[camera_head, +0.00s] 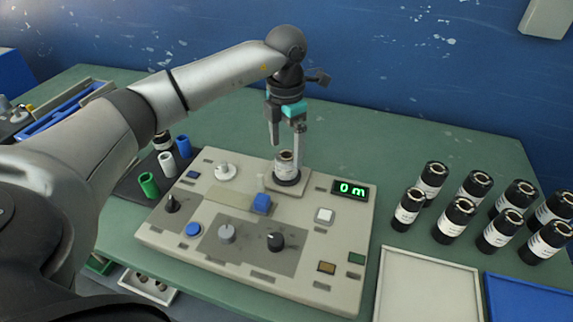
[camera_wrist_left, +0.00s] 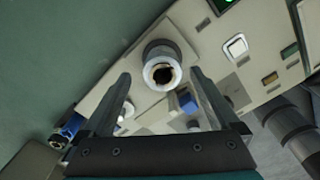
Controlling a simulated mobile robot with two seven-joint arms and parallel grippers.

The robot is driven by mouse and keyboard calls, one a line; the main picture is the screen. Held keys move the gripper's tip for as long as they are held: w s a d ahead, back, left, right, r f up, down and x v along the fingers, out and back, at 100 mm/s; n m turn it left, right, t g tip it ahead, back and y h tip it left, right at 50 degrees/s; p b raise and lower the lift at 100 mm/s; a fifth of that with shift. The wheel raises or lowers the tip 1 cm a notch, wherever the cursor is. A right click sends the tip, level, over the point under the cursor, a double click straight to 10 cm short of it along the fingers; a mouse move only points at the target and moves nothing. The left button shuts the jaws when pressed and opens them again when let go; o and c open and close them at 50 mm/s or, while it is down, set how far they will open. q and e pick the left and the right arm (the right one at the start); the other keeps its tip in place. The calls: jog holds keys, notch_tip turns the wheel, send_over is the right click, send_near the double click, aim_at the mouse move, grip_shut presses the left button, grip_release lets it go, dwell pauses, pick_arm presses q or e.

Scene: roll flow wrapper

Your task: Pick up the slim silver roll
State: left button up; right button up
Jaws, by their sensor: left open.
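A slim silver roll (camera_head: 285,165) stands upright on a dark round base at the back of the beige control panel (camera_head: 150,228). In the left wrist view the roll (camera_wrist_left: 162,56) is seen from above, with a brownish hollow core. My left gripper (camera_head: 286,156) points down over it and is open. Its fingertips (camera_wrist_left: 160,74) are apart, one toward each side of the roll, with gaps visible in the wrist view. Whether the tips reach below the roll's top is hard to tell. My right gripper is in neither view.
Green (camera_head: 149,185), white (camera_head: 167,165) and blue (camera_head: 183,146) small rolls stand on a dark mat at left. Several black labelled rolls (camera_head: 408,209) stand at right, behind a pale tray (camera_head: 428,262) and a blue one (camera_head: 530,282). The panel carries knobs and a display (camera_head: 351,189) reading "0 m".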

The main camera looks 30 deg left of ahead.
aim_at(286, 158)
pick_arm(q)
notch_tip(286, 158, down, 5)
jog(key=shift+s+d+r+b, duration=0.1)
jog(key=shift+b, duration=0.4)
jog(key=shift+c, duration=0.2)
grip_shut()
